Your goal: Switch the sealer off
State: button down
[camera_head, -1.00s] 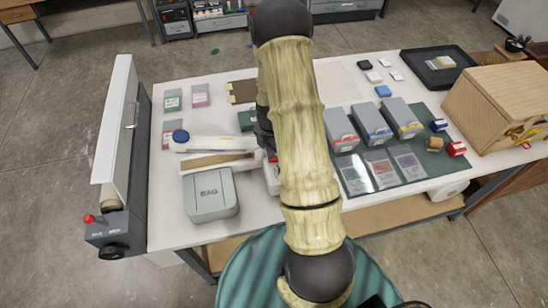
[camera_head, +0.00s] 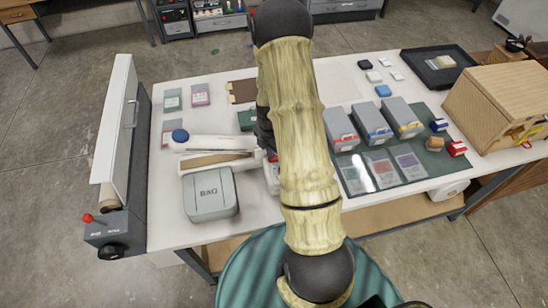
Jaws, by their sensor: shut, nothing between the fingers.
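The long grey machine with a white lid at the left end of the table looks like the sealer (camera_head: 140,150). Its near end carries a red-tipped lever (camera_head: 88,218) leaning to the left, and a black knob (camera_head: 111,251). Small labels beside them are too small to read. My gripper (camera_head: 265,135) is mostly hidden behind my arm over the middle of the table; only a dark part shows at the arm's left edge. It is well to the right of the sealer and apart from it. Its fingertips are not clearly visible; it is shut and empty.
A grey-green box marked BAG (camera_head: 210,195) and a white roll-like item with a blue end (camera_head: 205,143) lie between sealer and arm. Grey boxes (camera_head: 372,125) stand on a green mat (camera_head: 425,160) at the right. A wooden house-shaped box (camera_head: 500,100) stands farther right.

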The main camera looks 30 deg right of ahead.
jog(key=shift+f+b, duration=0.5)
jog(key=shift+f, duration=0.1)
dwell(0.4)
jog(key=shift+r, duration=0.1)
jog(key=shift+r+p, duration=2.5)
jog(key=shift+r, duration=0.9)
jog(key=s+a+r+m+t+b, duration=0.1)
jog(key=s+a+r+m+b, duration=0.3)
jog(key=m, duration=0.6)
jog(key=s+a+r+m+t+b, duration=0.1)
jog(key=s+a+r+m+b, duration=0.4)
jog(key=s+a+m, duration=0.3)
jog(key=shift+s+a+r+m+t, duration=0.3)
jog(key=shift+a+r+m, duration=0.35)
jog(key=shift+m, duration=0.75)
